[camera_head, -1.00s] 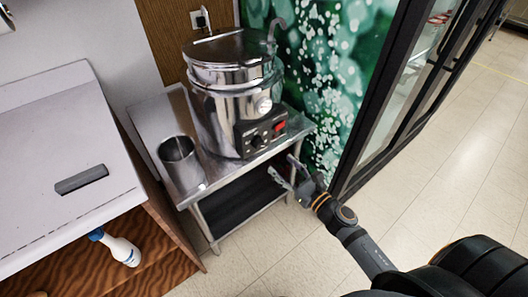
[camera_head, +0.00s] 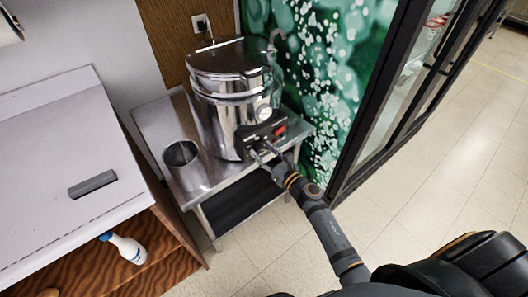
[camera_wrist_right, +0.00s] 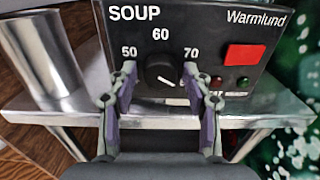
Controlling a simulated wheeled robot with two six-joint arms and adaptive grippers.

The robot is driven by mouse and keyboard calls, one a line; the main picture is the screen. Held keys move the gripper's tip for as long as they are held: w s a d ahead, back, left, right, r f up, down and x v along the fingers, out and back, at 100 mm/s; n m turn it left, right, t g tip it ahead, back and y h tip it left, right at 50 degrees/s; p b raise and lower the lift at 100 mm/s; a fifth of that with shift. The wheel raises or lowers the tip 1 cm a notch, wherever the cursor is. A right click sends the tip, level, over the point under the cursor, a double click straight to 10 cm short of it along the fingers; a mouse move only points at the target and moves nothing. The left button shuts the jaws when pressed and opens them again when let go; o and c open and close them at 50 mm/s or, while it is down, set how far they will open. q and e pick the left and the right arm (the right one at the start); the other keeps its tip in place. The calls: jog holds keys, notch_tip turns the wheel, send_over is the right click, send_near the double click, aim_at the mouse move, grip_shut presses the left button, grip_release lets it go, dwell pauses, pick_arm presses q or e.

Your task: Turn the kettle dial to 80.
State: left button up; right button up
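The soup kettle (camera_head: 222,112) is a shiny steel pot with a lid, standing on a steel table. Its black control panel (camera_wrist_right: 215,20) reads SOUP, with marks 50, 60 and 70 around a round black dial (camera_wrist_right: 160,68). The dial's white pointer line points to the lower right; a mark there is partly hidden by a finger. My right gripper (camera_wrist_right: 152,88) is open, its two fingertips left and right of the dial with gaps visible. It also shows at the panel in the head view (camera_head: 262,153). My left gripper is not in view.
A red switch (camera_wrist_right: 244,55) and two small lamps sit right of the dial. A steel cylinder container (camera_head: 182,164) stands on the table (camera_head: 213,177) left of the kettle. A white counter (camera_head: 60,140) is at left, a dark-framed glass door at right.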

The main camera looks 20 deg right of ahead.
jog(key=c, duration=0.8)
jog(key=shift+m, duration=0.3)
